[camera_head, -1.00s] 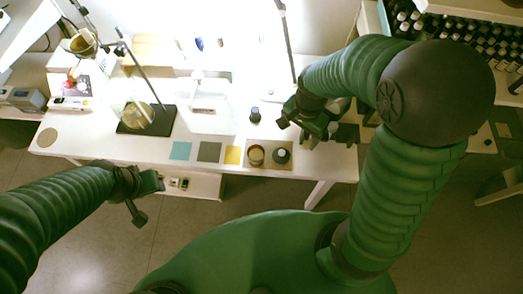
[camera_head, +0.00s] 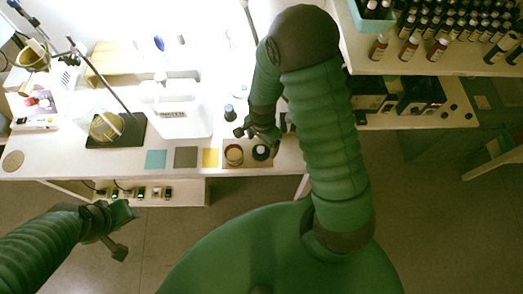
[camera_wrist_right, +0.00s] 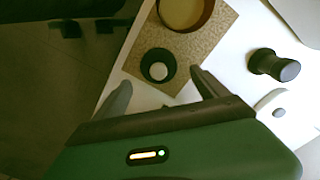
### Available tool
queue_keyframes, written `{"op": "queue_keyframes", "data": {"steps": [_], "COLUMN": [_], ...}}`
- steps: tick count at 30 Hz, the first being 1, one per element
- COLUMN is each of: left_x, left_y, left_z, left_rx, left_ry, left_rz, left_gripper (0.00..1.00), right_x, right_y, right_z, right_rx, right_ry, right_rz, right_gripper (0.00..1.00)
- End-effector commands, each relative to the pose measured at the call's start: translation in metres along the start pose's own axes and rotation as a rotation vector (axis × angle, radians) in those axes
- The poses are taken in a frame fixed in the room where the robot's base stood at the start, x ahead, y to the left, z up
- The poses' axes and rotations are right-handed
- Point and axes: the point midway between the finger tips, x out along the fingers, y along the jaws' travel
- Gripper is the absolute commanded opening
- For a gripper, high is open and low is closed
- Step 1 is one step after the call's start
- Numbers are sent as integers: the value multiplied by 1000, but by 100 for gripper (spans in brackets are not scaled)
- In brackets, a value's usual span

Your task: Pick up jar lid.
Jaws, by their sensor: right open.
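The likely jar lid, a dark round piece with a pale centre (camera_head: 262,153), lies on the right part of a brown mat (camera_head: 247,165) near the table's front edge. It also shows in the right wrist view (camera_wrist_right: 158,66). Beside it on the mat is an open jar with cream-coloured contents (camera_head: 234,155). My right gripper (camera_head: 262,132) is open and empty just behind the lid in the head view. In the right wrist view its fingers (camera_wrist_right: 162,90) stand apart, with the lid between and ahead of them, apparently untouched. My left gripper (camera_head: 121,232) is open and empty in front of the table.
A dark-capped bottle (camera_head: 229,113) stands behind the mat; it is the dark cylinder in the right wrist view (camera_wrist_right: 275,65). A white container (camera_head: 178,110) and a stand with a dark base (camera_head: 132,132) are further left. Bottles fill a shelf (camera_head: 375,62) at right.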

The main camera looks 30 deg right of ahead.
Motion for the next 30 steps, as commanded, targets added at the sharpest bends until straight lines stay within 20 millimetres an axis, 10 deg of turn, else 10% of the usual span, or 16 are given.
{"op": "queue_keyframes", "data": {"steps": [13,30], "left_x": [3,3], "left_y": [0,0], "left_z": [1,1], "left_rx": [0,0], "left_ry": [0,0], "left_rz": [0,0], "left_gripper": [43,43], "right_x": [36,36], "right_y": [1,0], "right_z": [3,3], "right_rx": [-2,-2], "right_ry": [0,0], "right_rz": [0,1], "right_gripper": [82,19]}}
